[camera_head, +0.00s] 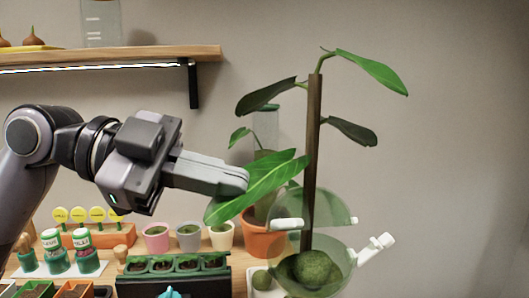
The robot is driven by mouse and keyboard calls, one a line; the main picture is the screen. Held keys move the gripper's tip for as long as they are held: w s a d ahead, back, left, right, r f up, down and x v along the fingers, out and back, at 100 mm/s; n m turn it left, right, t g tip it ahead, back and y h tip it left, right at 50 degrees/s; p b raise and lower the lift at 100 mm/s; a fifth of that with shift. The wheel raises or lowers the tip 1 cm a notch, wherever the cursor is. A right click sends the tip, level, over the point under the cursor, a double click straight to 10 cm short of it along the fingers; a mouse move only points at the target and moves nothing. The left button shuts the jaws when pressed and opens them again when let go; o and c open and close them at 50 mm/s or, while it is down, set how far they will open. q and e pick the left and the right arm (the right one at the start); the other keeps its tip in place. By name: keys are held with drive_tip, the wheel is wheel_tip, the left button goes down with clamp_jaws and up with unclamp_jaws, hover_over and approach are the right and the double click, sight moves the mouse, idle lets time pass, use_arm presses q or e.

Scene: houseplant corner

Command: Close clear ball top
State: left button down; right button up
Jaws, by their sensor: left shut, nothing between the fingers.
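A clear ball stands at the lower right. Its greenish see-through top (330,212) is tilted above the bowl-shaped lower half (340,277), with a gap between their rims at the right. A round mossy clump (313,267) sits in the lower half. A white tab (286,224) shows at the ball's left, and a white handle (376,246) sticks out at its right. My left gripper (246,180) is shut and empty, up and left of the ball, apart from it, beside a large leaf. My right gripper is not in view.
A tall plant (314,150) on a brown stake rises behind the ball, and a broad leaf (258,188) hangs by my gripper. Small pots, an orange pot (262,240) and a seedling tray (178,274) crowd the table. A shelf (110,57) is upper left; the right side is clear.

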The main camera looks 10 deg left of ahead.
use_arm(q)
wheel_tip(320, 180, up, 13)
drive_tip(key=w+d+n+g+y+p, duration=0.2)
drive_tip(key=n+g+y+p, duration=0.2)
drive_tip(key=n+y+p, duration=0.55)
drive_tip(key=m+y, duration=0.1)
drive_tip(key=m, duration=0.1)
approach(285, 219)
drive_tip(key=shift+n, duration=0.25)
drive_tip(key=f, duration=0.1)
drive_tip(key=w+d+f, duration=0.1)
drive_tip(key=f, duration=0.1)
drive_tip(key=d+f, duration=0.1)
drive_tip(key=f, duration=0.1)
drive_tip(key=shift+w+d, duration=0.15)
drive_tip(key=shift+w, duration=0.05)
drive_tip(key=shift+s+d+f+p, duration=0.15)
drive_tip(key=shift+s+f+p, duration=0.25)
drive_tip(key=shift+f, duration=0.25)
drive_tip(key=shift+s, duration=0.1)
